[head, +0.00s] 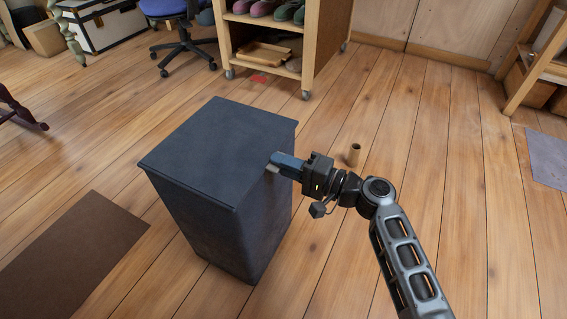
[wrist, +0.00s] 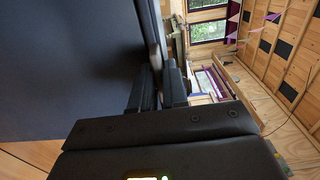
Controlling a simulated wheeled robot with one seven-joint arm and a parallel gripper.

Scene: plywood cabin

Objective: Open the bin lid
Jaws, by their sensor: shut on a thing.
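The bin (head: 230,235) is a dark grey-blue box standing upright on the floor, left of my arm in the head view. Its lid (head: 222,142) lies flat on top and looks closed. My gripper (head: 272,163) reaches in from the right and is at the lid's right edge, shut on that edge. In the wrist view, the dark bin side (wrist: 70,65) fills the left, and the fingers (wrist: 160,88) close on a thin edge beside it. The exact contact between the fingertips is partly hidden.
A small tan cylinder (head: 354,154) stands on the floor behind my gripper. A wheeled wooden shelf (head: 312,50) and a blue office chair (head: 180,45) are at the back. A brown mat (head: 70,258) lies at left. The floor at right is mostly clear.

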